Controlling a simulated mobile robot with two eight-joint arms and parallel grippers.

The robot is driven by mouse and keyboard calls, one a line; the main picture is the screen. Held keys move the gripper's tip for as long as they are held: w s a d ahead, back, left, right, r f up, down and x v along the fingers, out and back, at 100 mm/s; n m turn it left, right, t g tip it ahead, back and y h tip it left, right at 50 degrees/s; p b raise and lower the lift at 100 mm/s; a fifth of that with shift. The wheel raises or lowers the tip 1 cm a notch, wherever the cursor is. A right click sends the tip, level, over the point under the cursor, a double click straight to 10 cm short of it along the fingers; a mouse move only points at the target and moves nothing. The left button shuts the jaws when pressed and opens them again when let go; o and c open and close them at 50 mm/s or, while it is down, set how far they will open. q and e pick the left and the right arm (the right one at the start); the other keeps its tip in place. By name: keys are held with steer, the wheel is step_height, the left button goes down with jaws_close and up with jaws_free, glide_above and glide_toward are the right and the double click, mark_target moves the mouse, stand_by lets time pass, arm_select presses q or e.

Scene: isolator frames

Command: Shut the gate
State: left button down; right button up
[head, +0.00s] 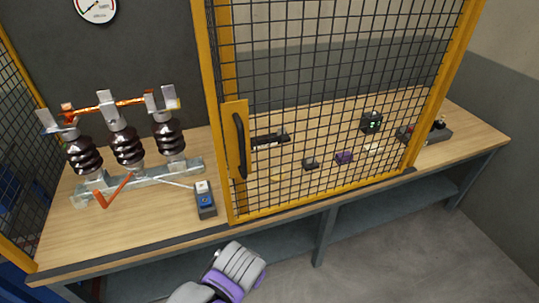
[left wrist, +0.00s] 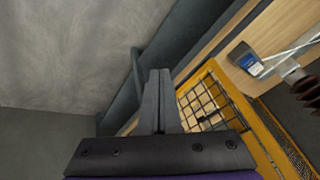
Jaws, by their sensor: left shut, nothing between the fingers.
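The gate (head: 242,205), a yellow frame with black wire mesh, stands upright along the front edge of the bench, over its right part. A black curved handle (head: 239,146) sits on a yellow plate at its left edge. The left part of the bench front, before the isolator, is uncovered. In the left wrist view, part of a yellow frame and mesh (left wrist: 215,98) shows to the right of my fingers. My left gripper (left wrist: 158,75) is shut and empty, apart from the handle. In the head view, my grey and purple arm shows low, in front of the bench; its fingertips are hidden.
The isolator, with dark ribbed insulators (head: 127,147) and copper bars, stands on the wooden bench (head: 130,233). A blue and grey box (head: 205,199) is near the gate's left edge. Small devices (head: 343,157) lie behind the mesh. Another mesh panel (head: 22,150) is at far left.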

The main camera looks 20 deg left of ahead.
arm_select(q)
steer(key=w+a+r+m+y+b, duration=0.1)
steer(key=w+a+r+y, duration=0.1)
steer(key=w+r+y, duration=0.3)
steer(key=w+a+r+m+y+b, duration=0.1)
steer(key=w+r+m+y, duration=0.15)
steer(key=w, duration=0.55)
steer(key=w+d+r+t+y, duration=0.2)
steer(key=w+d+r+y, duration=0.5)
steer(key=w+y, duration=0.1)
steer(key=a, duration=1.2)
steer(key=shift+n, duration=0.45)
steer(key=shift+s+a+r+h, duration=0.1)
steer(key=shift+s+h, duration=0.05)
steer(key=shift+h, duration=0.1)
